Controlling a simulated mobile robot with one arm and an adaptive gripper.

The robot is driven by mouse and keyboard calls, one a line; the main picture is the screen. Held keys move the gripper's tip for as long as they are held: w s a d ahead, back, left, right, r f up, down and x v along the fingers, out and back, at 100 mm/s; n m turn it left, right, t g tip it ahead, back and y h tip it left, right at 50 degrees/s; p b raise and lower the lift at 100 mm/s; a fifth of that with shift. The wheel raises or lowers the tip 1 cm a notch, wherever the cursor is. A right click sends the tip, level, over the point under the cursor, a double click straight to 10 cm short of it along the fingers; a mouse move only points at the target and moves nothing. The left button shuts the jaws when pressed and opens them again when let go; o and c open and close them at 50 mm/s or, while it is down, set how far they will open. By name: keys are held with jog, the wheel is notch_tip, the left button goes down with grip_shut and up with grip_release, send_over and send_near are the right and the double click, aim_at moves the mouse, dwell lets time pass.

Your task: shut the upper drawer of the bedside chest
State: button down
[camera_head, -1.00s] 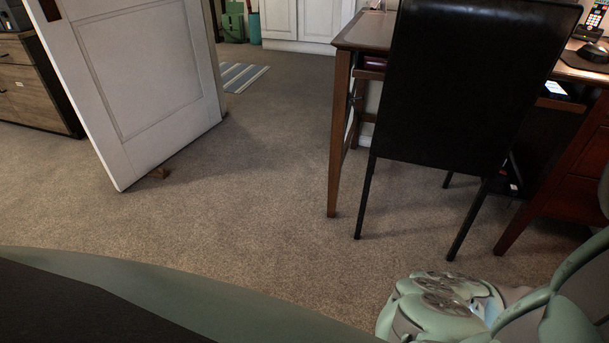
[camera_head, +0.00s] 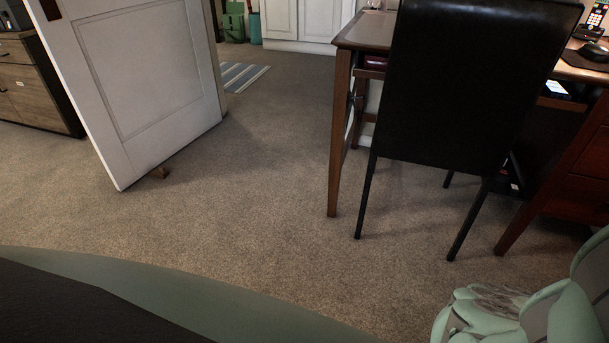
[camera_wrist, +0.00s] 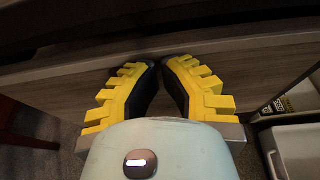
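The grey-brown wooden front (camera_wrist: 55,98) of what looks like the bedside chest's drawer spans the wrist view. A paler edge runs along its top, with a dark band above it. I cannot tell how far the drawer stands out. My gripper (camera_wrist: 156,64) has yellow stepped fingers with black inner pads. The fingers converge, their tips close together, with nothing seen between them. The tips are in front of the wooden face near its upper edge; I cannot tell whether they touch. The head view shows neither the gripper nor this drawer.
A black chair (camera_head: 465,85) stands at a wooden desk (camera_head: 341,130). A white door (camera_head: 150,85) stands ajar left, near a wooden cabinet (camera_head: 38,90). Carpet between is clear. A pale bin-like thing (camera_wrist: 298,150) is at the wrist view's lower right.

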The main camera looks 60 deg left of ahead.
jog(key=w+d, duration=0.2)
jog(key=d, duration=0.1)
jog(key=shift+w+d+b, duration=0.1)
jog(key=shift+w+b, duration=0.05)
jog(key=shift+b, duration=0.25)
jog(key=f+p+v, duration=0.1)
jog(key=v, duration=1.2)
jog(key=shift+s+a, duration=0.3)
jog(key=shift+a, duration=0.2)
